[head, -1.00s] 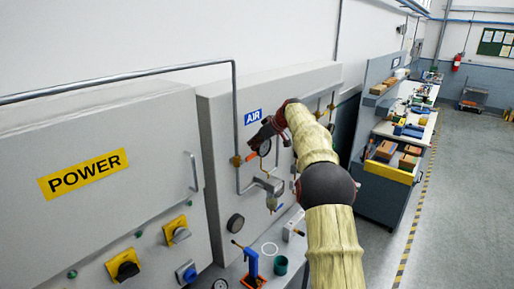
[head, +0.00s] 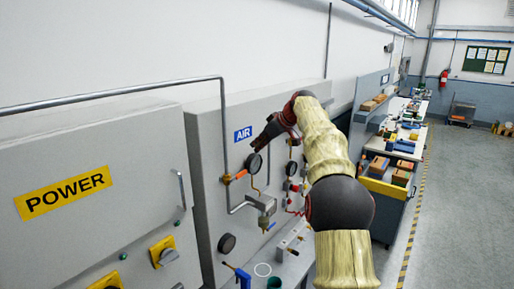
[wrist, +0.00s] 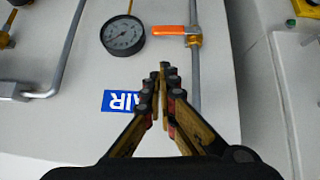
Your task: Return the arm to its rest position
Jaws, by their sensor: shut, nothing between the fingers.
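My arm (head: 325,150), in pale ribbed covers with a dark round joint, reaches up from the bottom of the head view toward the air panel. My gripper (head: 258,146) is in front of the panel, just right of the blue AIR sign (head: 243,133) and above a round gauge (head: 253,163). In the wrist view my gripper (wrist: 164,70) has its fingertips together with nothing between them. They overlap the AIR sign (wrist: 120,101) in the picture; the gauge (wrist: 123,35) and an orange valve handle (wrist: 166,30) lie beyond the tips. I see no contact.
A grey POWER cabinet (head: 65,195) with yellow switches stands at the left. Metal pipes (head: 110,94) run along the wall. Small fittings and a blue tool (head: 238,276) sit below the panel. Workbenches (head: 400,150) stand at the right, beside open floor (head: 455,200).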

